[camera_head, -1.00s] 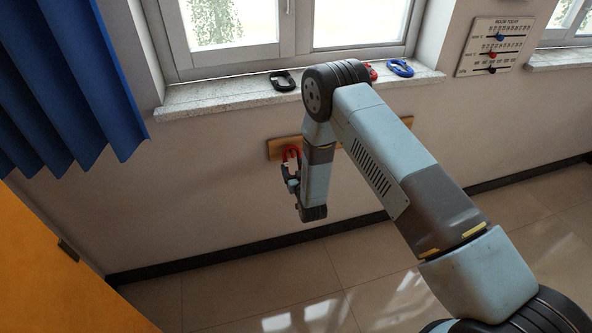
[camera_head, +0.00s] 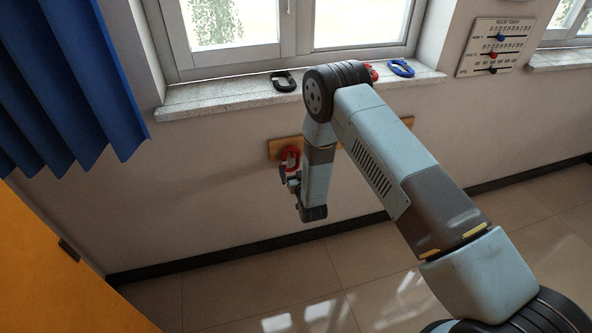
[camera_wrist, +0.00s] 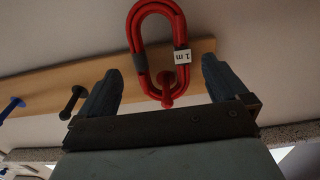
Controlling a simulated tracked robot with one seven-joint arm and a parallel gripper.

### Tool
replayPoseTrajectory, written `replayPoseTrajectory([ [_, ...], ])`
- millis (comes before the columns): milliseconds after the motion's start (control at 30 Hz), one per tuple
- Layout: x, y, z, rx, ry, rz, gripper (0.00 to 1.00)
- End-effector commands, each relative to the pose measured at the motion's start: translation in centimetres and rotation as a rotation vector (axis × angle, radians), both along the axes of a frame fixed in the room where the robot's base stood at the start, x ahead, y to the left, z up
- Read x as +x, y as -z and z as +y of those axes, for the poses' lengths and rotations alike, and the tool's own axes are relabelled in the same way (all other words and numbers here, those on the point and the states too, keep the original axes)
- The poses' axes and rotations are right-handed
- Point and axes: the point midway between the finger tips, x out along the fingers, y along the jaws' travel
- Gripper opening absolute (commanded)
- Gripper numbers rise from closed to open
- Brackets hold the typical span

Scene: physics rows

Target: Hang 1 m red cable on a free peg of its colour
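The red cable (camera_wrist: 155,40) is a looped coil with a white "1 m" tag and dark ties. It hangs on the red peg (camera_wrist: 168,86) of the wooden rail (camera_wrist: 190,52); the peg shows inside the loop's end. The cable also shows in the head view (camera_head: 291,156), against the wall under the window. My gripper (camera_wrist: 163,85) is open, with a finger on either side of the cable's peg end and gaps to both. In the head view my gripper (camera_head: 289,179) is just below the cable.
A black peg (camera_wrist: 73,101) and a blue peg (camera_wrist: 11,108) on the rail are bare. On the windowsill (camera_head: 220,97) lie a black coil (camera_head: 284,81), a red item (camera_head: 372,72) partly behind my arm, and a blue coil (camera_head: 401,68). A slider board (camera_head: 495,46) hangs at right.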

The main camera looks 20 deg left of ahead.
Motion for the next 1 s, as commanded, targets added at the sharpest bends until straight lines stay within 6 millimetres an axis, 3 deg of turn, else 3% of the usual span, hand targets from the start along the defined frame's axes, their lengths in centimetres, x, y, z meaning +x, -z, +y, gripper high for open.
replayPoseTrajectory([
  [367,-1.0,0.1,-0.6,-0.001,0.0,0.002,1.0],
  [1000,-10.4,-0.1,-6.5,-0.002,0.0,0.003,1.0],
])
